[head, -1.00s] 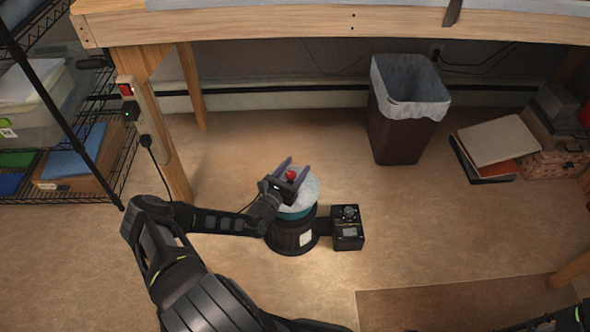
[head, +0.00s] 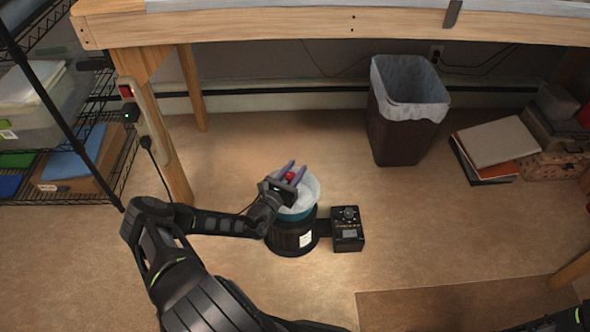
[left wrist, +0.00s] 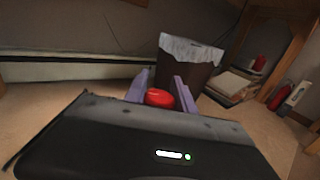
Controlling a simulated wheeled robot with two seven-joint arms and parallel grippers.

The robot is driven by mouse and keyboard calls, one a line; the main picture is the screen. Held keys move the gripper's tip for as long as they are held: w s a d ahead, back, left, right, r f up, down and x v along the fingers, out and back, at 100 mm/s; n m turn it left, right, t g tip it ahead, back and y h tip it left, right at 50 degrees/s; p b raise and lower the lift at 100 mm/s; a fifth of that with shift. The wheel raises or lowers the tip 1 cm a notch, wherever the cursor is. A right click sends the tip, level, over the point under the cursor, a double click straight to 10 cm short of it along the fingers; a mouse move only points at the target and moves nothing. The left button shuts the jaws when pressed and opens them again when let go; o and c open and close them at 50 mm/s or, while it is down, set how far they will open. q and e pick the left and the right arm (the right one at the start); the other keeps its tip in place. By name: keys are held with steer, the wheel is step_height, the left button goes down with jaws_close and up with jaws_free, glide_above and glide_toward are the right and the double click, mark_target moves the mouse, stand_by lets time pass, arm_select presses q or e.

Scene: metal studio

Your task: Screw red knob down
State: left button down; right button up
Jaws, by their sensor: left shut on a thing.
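The red knob (head: 290,176) sits at the middle of the pale round lid (head: 312,187) on a dark cylindrical pot with a teal band (head: 291,236). The pot stands upright on the floor. My left gripper (head: 296,168) is over the lid, its purple fingers shut on the knob from both sides. In the left wrist view the red knob (left wrist: 159,97) shows between the two fingers (left wrist: 162,76); the gripper body hides the lid and pot there. My right gripper is out of view.
A black control box (head: 347,229) with a dial is joined to the pot's right side. A lined waste bin (head: 402,130) stands behind. A wooden bench (head: 330,27) runs overhead, its leg (head: 170,160) at left. Floor in front of the pot is clear.

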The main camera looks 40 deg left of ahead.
arm_select(q)
steer(key=shift+h, duration=0.3)
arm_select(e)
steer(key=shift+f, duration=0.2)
